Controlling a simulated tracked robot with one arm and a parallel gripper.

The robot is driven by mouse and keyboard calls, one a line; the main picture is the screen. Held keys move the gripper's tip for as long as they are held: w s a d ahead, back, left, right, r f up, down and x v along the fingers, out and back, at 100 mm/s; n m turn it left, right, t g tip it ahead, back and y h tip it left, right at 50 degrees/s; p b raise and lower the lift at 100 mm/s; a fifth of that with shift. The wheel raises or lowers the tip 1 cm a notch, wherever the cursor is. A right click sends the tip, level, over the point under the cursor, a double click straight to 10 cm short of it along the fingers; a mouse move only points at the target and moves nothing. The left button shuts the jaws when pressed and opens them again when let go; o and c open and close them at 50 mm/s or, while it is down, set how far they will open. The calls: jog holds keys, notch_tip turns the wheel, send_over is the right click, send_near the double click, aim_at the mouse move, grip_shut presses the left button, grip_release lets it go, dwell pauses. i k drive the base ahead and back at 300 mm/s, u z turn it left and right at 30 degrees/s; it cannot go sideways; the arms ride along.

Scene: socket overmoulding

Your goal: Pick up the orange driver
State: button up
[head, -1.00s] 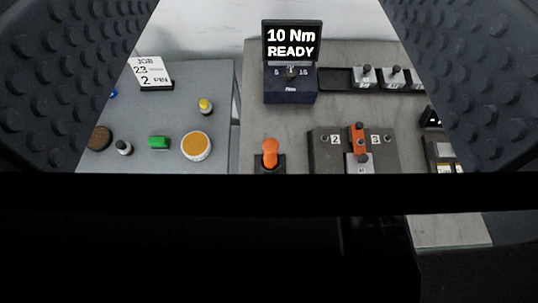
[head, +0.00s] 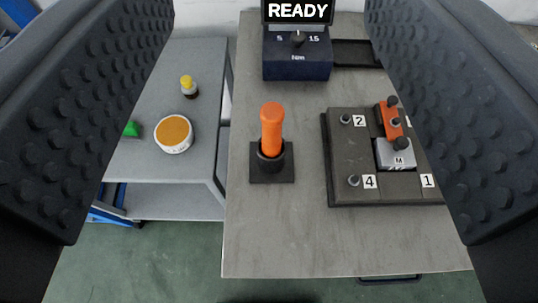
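The orange driver (head: 271,128) stands upright in a black holder (head: 272,168) with a square base on the grey worktable (head: 285,235). Its orange handle points up, and its lower end is hidden in the holder. My gripper (head: 270,225) is open and empty, with one dark, studded finger at each side of the picture. The driver appears between the fingers, farther ahead and touching neither.
The torque unit (head: 297,55) reading READY stands behind the driver. A dark fixture block (head: 345,190) with numbered positions and an orange clamp (head: 389,122) is to the right. A lower grey table (head: 205,145) at left carries a round orange-topped tin (head: 174,134) and a yellow-capped bottle (head: 188,87).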

aim_at(271, 113)
jog(key=u, duration=1.1)
jog(key=k, duration=1.45)
jog(key=z, duration=1.05)
jog(key=i, duration=1.05)
